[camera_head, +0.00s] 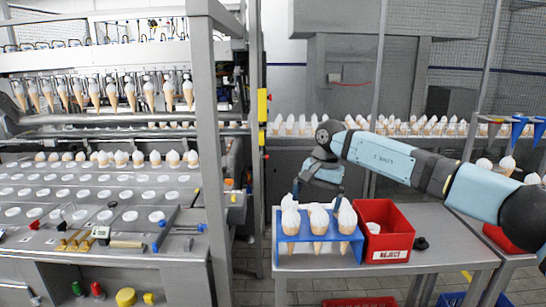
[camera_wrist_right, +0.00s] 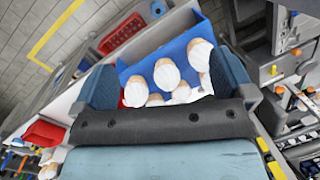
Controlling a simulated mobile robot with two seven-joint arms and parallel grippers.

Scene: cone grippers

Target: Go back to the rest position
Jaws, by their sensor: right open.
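My right gripper (camera_head: 318,192) is open above the blue rack (camera_head: 320,248) on the grey table. Several ice cream cones with white tops, such as the front middle one (camera_head: 319,222), stand in the rack. In the right wrist view the two fingers of my right gripper (camera_wrist_right: 165,78) are wide apart, with nothing held between them. The cones (camera_wrist_right: 166,74) and the blue rack (camera_wrist_right: 205,35) show beyond the fingers. I cannot tell the exact gap between the fingers and the cone tops. My left gripper is not in view.
A red REJECT box (camera_head: 392,248) with a whitish item inside stands right beside the rack. A small black object (camera_head: 421,243) lies right of it. A cone machine (camera_head: 110,190) fills the left, with a grey post (camera_head: 207,150) at its edge. More cones (camera_head: 410,127) line the back.

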